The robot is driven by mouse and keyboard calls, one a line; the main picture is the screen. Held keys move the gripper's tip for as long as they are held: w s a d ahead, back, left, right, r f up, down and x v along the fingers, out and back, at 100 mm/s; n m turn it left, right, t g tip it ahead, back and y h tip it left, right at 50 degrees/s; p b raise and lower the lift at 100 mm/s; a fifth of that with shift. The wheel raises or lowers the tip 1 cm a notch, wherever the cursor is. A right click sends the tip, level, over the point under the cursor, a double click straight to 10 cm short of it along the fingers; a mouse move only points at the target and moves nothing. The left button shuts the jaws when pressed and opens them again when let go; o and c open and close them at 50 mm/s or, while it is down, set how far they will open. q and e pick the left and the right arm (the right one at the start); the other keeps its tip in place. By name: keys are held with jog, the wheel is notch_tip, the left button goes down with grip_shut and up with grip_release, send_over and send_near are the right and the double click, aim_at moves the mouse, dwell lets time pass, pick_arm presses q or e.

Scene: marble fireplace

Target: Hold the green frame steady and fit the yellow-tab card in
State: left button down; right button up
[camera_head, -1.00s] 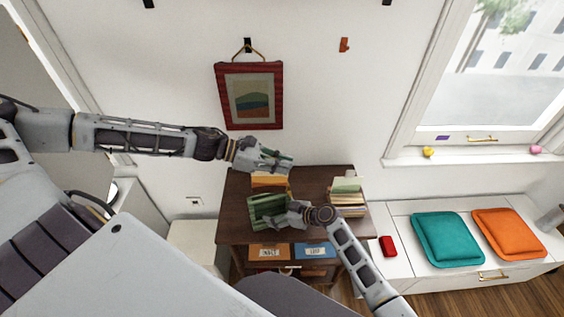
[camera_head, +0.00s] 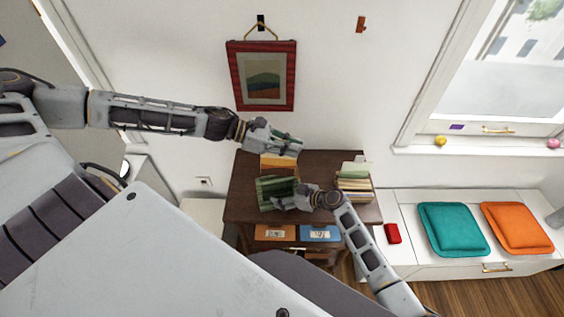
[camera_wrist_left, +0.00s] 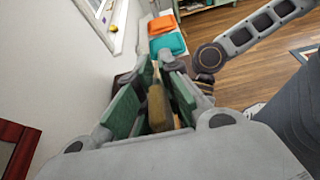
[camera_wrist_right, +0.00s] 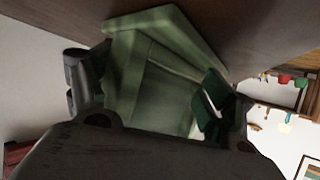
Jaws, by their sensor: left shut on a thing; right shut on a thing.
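The green frame (camera_head: 268,186) stands tilted over the dark table top, and my right gripper (camera_head: 285,203) is shut on its lower right part. In the right wrist view the green frame (camera_wrist_right: 160,75) fills the middle, between the fingers. My left gripper (camera_head: 291,146) is shut, higher up and just behind the frame. A tan-yellow card (camera_wrist_left: 157,105) is between its fingers in the left wrist view, seen nearly edge-on. In the head view an orange-yellow card face (camera_head: 276,163) shows below that gripper, apart from the frame or just behind it; I cannot tell which. No tab is clear.
The dark wooden table (camera_head: 244,195) has a stack of books or cards (camera_head: 354,188) at its right. Orange (camera_head: 275,232) and blue (camera_head: 319,233) labelled fronts are below. A red-framed picture (camera_head: 291,80) hangs on the wall behind. A white bench (camera_head: 405,220) stands right.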

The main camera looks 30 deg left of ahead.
pick_arm(q)
notch_tip(320, 180, up, 11)
jog(key=s+m+g+h, duration=0.1)
jog(key=shift+a, duration=0.25)
dwell(0.4)
notch_tip(320, 180, down, 6)
jog(key=shift+f, duration=0.15)
dwell(0.4)
jog(key=shift+f, duration=2.45)
jog(key=c, duration=1.6)
grip_release()
jog(key=shift+o, duration=0.2)
